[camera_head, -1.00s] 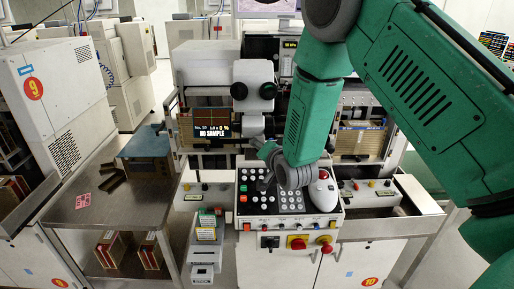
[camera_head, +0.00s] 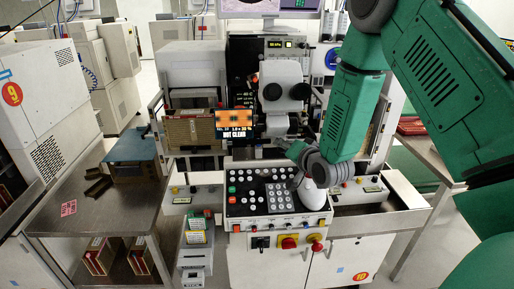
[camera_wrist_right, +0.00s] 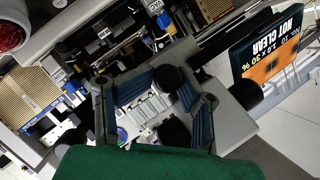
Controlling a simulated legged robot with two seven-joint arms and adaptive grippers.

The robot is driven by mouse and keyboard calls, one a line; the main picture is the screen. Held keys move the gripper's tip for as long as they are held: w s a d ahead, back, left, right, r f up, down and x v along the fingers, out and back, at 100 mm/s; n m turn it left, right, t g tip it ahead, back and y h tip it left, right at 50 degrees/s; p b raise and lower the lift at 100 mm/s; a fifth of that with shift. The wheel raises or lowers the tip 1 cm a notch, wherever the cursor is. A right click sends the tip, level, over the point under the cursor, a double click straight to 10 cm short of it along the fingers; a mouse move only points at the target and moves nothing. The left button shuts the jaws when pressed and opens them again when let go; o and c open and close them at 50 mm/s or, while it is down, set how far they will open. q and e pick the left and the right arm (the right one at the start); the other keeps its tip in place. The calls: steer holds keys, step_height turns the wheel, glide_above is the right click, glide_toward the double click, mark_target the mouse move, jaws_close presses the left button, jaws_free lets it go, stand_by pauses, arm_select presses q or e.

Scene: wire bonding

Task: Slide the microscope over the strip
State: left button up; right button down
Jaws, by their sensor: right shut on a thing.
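The microscope (camera_head: 281,88) is a pale grey head with black eyepieces, at the middle of the bonding machine. A small screen (camera_head: 235,124) beside it shows an orange pattern and "NOT CLEAR"; it also shows in the right wrist view (camera_wrist_right: 276,58). My right gripper (camera_head: 284,146) is at the microscope's lower part. In the right wrist view its two dark ribbed fingers (camera_wrist_right: 160,108) are shut on the microscope, seen there as a grey body (camera_wrist_right: 236,128). The exact contact is partly hidden. I cannot single out the strip under the microscope. My left gripper is not in view.
A brown ribbed magazine (camera_head: 190,132) stands left of the screen. A steel table (camera_head: 110,212) at left has free room.

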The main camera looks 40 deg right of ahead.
steer(key=shift+s+d, duration=0.55)
steer(key=shift+d, duration=0.35)
steer(key=c, duration=1.6)
jaws_free()
steer(key=shift+w+a, duration=0.1)
steer(key=shift+a, duration=0.05)
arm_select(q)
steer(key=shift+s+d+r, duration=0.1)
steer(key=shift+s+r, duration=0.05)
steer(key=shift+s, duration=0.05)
arm_select(e)
steer(key=v, duration=1.1)
steer(key=shift+s+a, duration=0.25)
steer(key=shift+s, duration=0.05)
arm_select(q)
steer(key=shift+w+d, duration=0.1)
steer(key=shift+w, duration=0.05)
arm_select(e)
steer(key=shift+d+f, duration=0.1)
steer(key=shift+d, duration=0.05)
